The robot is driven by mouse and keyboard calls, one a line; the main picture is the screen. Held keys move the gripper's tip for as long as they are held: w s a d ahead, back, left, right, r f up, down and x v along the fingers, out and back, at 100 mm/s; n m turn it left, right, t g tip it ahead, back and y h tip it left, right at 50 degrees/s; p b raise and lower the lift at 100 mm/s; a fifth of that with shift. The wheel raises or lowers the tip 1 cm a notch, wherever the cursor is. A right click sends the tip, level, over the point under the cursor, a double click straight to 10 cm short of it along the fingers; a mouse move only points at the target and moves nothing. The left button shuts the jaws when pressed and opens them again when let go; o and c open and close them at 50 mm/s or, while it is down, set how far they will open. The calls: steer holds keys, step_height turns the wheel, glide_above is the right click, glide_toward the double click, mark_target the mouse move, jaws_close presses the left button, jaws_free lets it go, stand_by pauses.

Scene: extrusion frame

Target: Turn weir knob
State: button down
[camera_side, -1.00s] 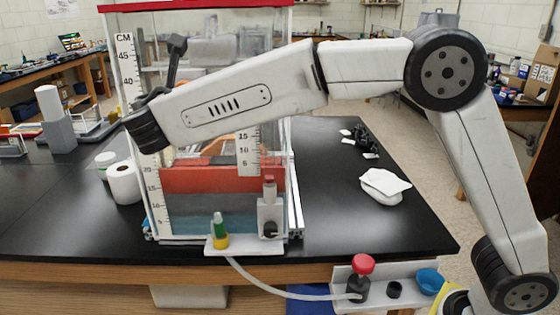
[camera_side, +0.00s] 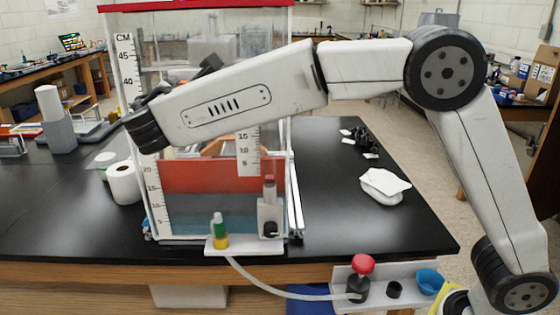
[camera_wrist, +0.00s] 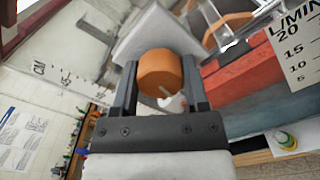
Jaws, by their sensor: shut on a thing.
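The orange weir knob (camera_wrist: 160,74) sits between the two dark fingers of my gripper (camera_wrist: 160,66) in the wrist view, one finger along each side. My gripper is shut on it. A pale block lies behind the knob. In the side view my arm hides the knob and the fingers; only a dark part of my wrist shows above the arm, tilted up to the right. The clear tank (camera_side: 289,215) stands on the black bench, with a red layer over a grey-blue one.
A second orange part (camera_wrist: 228,28) is right of the gripper in the wrist view. A scale strip (camera_side: 247,155) is on the tank front. A white shelf (camera_side: 245,246) with a green-yellow plug (camera_side: 219,232) and a hose (camera_side: 285,294) are low in front. A paper roll (camera_side: 123,183) stands left.

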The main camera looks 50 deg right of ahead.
steer(key=shift+m, duration=0.5)
steer(key=shift+c, duration=0.5)
jaws_free()
steer(key=shift+s+a, duration=0.1)
steer(key=v, duration=0.7)
steer(key=shift+s+a, duration=0.25)
